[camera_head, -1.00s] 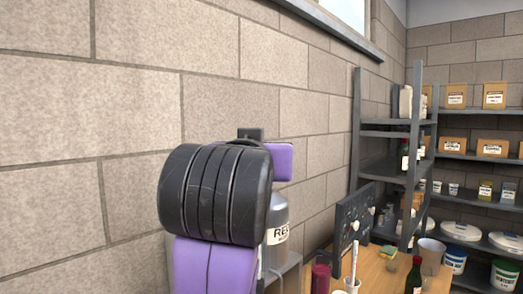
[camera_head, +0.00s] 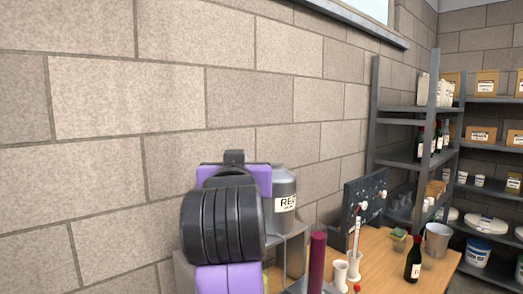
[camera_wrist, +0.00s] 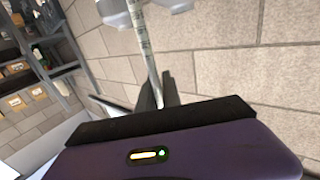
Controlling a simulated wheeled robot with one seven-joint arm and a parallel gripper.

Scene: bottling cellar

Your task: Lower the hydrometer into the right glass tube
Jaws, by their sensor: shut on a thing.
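The hydrometer (camera_wrist: 145,40), a slim pale stem with scale marks, runs up through the top of the wrist view. My gripper (camera_wrist: 158,95) is shut on it, with its dark fingers around the lower visible part. The hydrometer's ends are not clear. In the head view my arm hides the gripper, and I cannot pick out the held hydrometer. A tall dark-red glass tube (camera_head: 317,262) stands upright at the bottom of the head view, just right of my arm. Its foot is hidden. I cannot tell whether it is the right tube; no second one shows clearly.
On the wooden bench (camera_head: 385,270) are white cups (camera_head: 340,275), one holding a red-topped white stick (camera_head: 357,225), a dark bottle (camera_head: 414,260) and a metal bucket (camera_head: 438,240). A dark panel (camera_head: 366,200) stands behind. A grey canister (camera_head: 285,190) and block wall are near my arm.

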